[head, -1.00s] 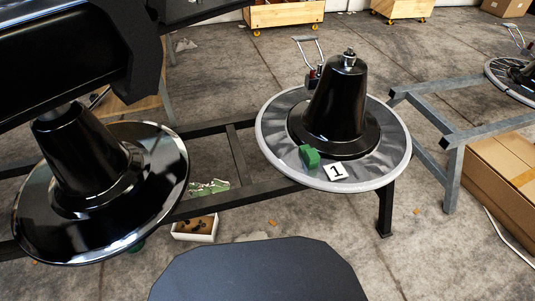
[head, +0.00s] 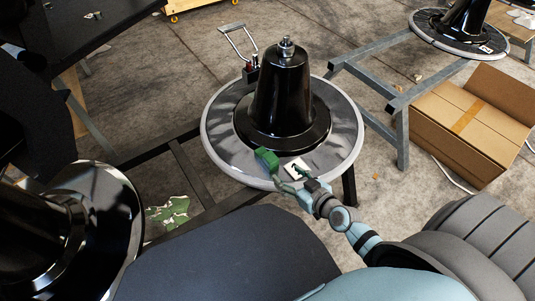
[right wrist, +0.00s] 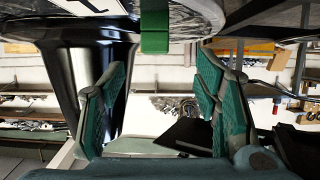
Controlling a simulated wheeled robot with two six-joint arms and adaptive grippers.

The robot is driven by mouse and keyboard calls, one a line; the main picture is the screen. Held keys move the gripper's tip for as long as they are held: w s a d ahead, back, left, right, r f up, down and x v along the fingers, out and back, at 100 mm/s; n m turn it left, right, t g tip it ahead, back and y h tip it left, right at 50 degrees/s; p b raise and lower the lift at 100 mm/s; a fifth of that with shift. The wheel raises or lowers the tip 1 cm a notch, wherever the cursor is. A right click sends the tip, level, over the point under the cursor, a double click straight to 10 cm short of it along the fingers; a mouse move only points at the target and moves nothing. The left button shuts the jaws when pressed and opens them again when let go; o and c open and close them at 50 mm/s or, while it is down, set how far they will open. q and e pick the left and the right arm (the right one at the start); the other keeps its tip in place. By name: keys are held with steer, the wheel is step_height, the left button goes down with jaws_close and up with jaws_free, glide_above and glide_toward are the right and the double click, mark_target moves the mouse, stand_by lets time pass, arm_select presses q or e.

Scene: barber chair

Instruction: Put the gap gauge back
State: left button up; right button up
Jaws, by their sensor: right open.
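A small green block (head: 266,159), which I take to be the gap gauge, rests on the grey round base plate (head: 215,148) of the chair pedestal, near its front rim. In the right wrist view the green block (right wrist: 155,27) shows at the top, beyond and between the open fingers. My right gripper (head: 289,179) is open and empty, just right of the block and apart from it, over the plate's front edge. In the right wrist view its green-padded fingers (right wrist: 160,100) are spread wide. My left gripper is not in view.
A white number card (head: 296,167) lies right of the block, partly hidden by my gripper. The black cone (head: 280,95) rises behind it. A lever (head: 238,42) stands at the back. Another black pedestal (head: 60,240) is at lower left. An open cardboard box (head: 465,125) stands right.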

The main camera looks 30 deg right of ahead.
mark_target(274, 164)
steer(key=b+x, duration=0.1)
steer(key=x, duration=0.3)
steer(key=shift+w, duration=0.2)
steer(key=b+x, duration=0.1)
steer(key=x, duration=0.2)
steer(key=shift+w+f+b, duration=0.25)
steer(key=shift+b, duration=0.1)
steer(key=shift+b+x, duration=0.35)
steer(key=shift+x, duration=0.6)
steer(key=b+x, duration=0.2)
steer(key=x, duration=0.1)
steer(key=shift+w+d+f, duration=0.1)
steer(key=shift+w+d, duration=0.15)
steer(key=shift+w, duration=0.4)
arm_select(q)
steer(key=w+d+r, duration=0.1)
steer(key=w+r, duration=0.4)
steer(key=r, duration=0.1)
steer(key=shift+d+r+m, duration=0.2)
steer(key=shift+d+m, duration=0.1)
arm_select(e)
jaws_close()
